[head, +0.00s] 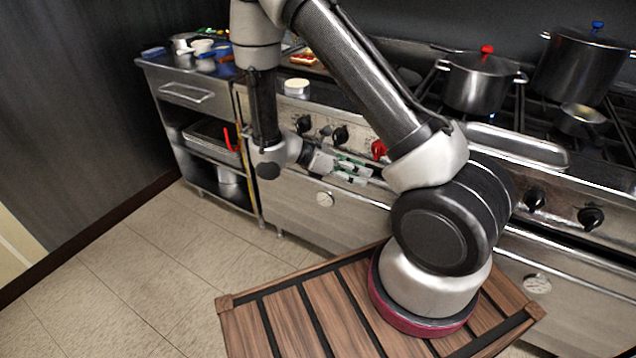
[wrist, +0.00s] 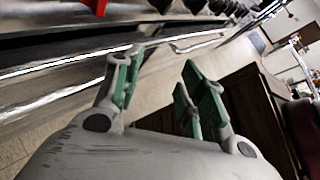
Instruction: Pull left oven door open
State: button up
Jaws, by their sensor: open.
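The left oven door (head: 290,205) is a steel panel with a round dial (head: 324,199), below the range's knob panel. It looks shut. My gripper (head: 355,172) is in front of the door's upper edge, below the knobs. In the wrist view my gripper (wrist: 165,85) is open, its green-padded fingers apart, with no object seen between them. A shiny metal bar (wrist: 65,65) runs along the range front beside the left finger; I cannot tell whether they touch. My gripper and arm hide part of the door's top edge and right side.
Black knobs (head: 341,135) and a red knob (head: 379,150) sit just above my gripper. The right oven door (head: 560,290) is at the right. A steel shelf unit (head: 215,150) adjoins the range. Pots, including a red-knobbed pot (head: 480,82), stand on top. Tiled floor (head: 150,260) is clear at left.

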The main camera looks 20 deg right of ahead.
jog(key=w+a+f+n+t+h, duration=0.1)
jog(key=w+f+n+t+h, duration=0.3)
jog(key=f+n, duration=0.7)
jog(key=n+t+y, duration=0.3)
jog(key=n+t, duration=0.7)
jog(key=n, duration=0.4)
send_near(317, 183)
jog(key=r+x, duration=0.1)
jog(key=x, duration=0.7)
jog(key=f+x, duration=0.1)
jog(key=x, duration=0.2)
jog(key=shift+a, duration=0.1)
jog(key=shift+c, duration=0.5)
grip_shut()
